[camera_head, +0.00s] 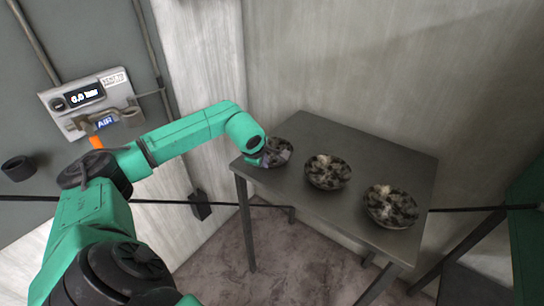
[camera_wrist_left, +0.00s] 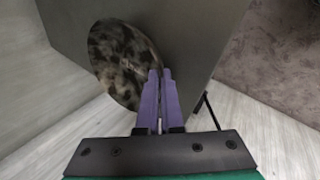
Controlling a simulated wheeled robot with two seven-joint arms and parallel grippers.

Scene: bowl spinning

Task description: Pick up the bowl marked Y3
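Three dark, mottled bowls stand in a row on a grey table (camera_head: 330,205): a left bowl (camera_head: 280,150), a middle bowl (camera_head: 328,172) and a right bowl (camera_head: 391,207). No Y3 mark can be read on any of them. My left gripper (camera_head: 264,159) is at the left bowl's near-left rim, partly hidden by my wrist. In the left wrist view, its purple fingers (camera_wrist_left: 160,73) are nearly together, with the rim of the left bowl (camera_wrist_left: 120,62) at their tips. I cannot tell whether that bowl is lifted off the table. My right gripper is not in view.
A wall panel with a display (camera_head: 90,97) and an air fitting hangs at the left. Pale walls stand close behind the table. Bare table lies in front of the bowls. A green structure (camera_head: 527,230) stands at the far right.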

